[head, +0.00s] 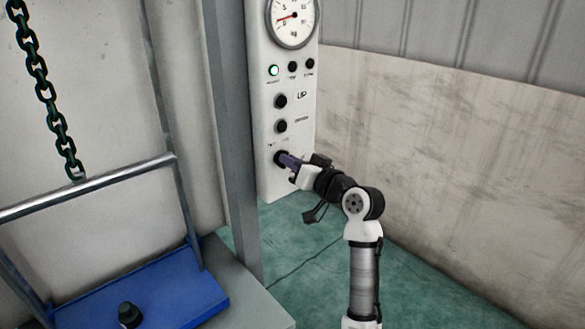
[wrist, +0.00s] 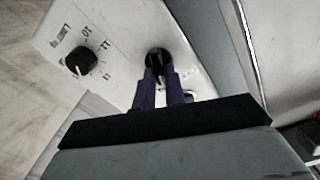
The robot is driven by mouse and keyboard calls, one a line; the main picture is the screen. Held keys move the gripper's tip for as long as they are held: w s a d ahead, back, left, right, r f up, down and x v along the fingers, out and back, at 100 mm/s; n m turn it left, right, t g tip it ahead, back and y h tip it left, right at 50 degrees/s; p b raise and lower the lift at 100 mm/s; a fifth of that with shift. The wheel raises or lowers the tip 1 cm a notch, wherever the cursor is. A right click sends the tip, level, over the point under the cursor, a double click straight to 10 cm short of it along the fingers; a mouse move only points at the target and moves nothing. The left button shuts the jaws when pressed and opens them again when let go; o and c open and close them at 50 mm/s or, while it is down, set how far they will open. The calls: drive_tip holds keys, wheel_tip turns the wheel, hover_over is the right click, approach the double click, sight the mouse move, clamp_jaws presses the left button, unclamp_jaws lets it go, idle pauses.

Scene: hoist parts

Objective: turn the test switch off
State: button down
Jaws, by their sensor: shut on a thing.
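The test switch (head: 279,157) is the lowest black knob on the white control panel (head: 272,186), and my gripper covers part of it in the head view. My gripper (head: 287,160) reaches it from the lower right, with its purple fingers at the knob. In the wrist view, the two fingers of my gripper (wrist: 157,78) are shut on the black switch (wrist: 157,55). Which way the switch points is hard to tell, since the fingers hide much of it.
A limiter knob (wrist: 80,61) with numbers sits beside the switch. Above are more black knobs (head: 281,101), a lit green lamp (head: 274,71) and a round gauge (head: 292,18). A grey post (head: 232,130), blue platform (head: 160,300), metal rail (head: 100,183) and hanging chain (head: 45,95) are left.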

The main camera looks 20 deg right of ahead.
drive_tip(key=shift+s+a+n+b, duration=0.1)
drive_tip(key=shift+a+n+b, duration=0.05)
drive_tip(key=shift+n+b, duration=2.85)
drive_tip(key=shift+a+n+b, duration=0.1)
drive_tip(key=shift+n+b, duration=2.2)
drive_tip(key=shift+b, duration=1.35)
drive_tip(key=c, duration=1.5)
unclamp_jaws()
drive_tip(key=shift+o, duration=0.2)
drive_tip(key=b+v, duration=0.2)
drive_tip(key=v, duration=1.1)
drive_tip(key=shift+s, duration=0.4)
